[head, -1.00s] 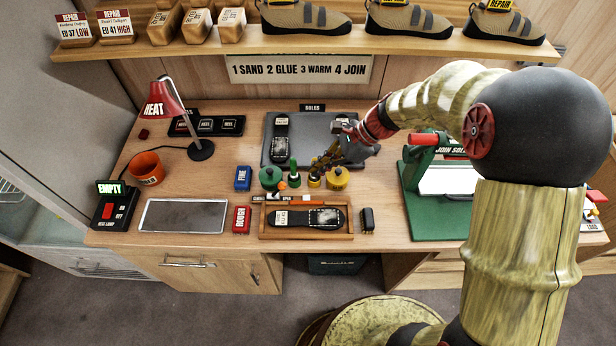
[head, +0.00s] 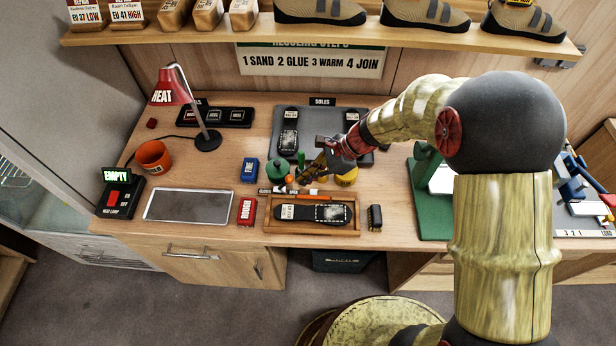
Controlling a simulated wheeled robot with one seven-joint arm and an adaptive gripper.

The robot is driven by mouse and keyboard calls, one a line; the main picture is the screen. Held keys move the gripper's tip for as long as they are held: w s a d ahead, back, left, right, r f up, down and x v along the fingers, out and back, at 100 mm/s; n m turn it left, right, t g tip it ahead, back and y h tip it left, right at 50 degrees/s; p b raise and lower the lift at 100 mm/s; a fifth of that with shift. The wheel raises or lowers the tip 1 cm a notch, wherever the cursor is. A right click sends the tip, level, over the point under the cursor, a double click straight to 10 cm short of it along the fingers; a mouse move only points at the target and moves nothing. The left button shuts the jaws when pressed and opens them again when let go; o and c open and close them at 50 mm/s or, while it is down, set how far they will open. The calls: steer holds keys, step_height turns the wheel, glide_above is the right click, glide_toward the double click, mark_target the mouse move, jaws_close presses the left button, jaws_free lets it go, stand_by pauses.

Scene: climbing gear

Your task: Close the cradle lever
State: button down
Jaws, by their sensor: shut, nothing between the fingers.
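The wooden cradle (head: 356,234) sits near the front edge of the bench and holds a dark shoe sole (head: 322,213). Along its back edge are two small labels; the right one reads OPEN. An orange strip, probably part of the lever (head: 309,195), lies along this edge near the OPEN label. A small orange knob (head: 289,179) shows just behind the labels; I cannot tell whether it belongs to the lever. My gripper (head: 304,180) is shut and empty, pointing down-left just behind the cradle's back edge, close to the knob. Contact cannot be told.
A green pot (head: 278,169) and a yellow pot (head: 346,176) stand beside my gripper. A dark brush (head: 375,217), red block (head: 247,211) and blue block (head: 250,170) flank the cradle. A green press (head: 427,190) stands right.

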steer(key=shift+r+p, duration=0.15)
steer(key=shift+p, duration=0.25)
steer(key=shift+a+r+h+p, duration=0.15)
steer(key=shift+h+p, duration=0.15)
steer(key=shift+p, duration=0.3)
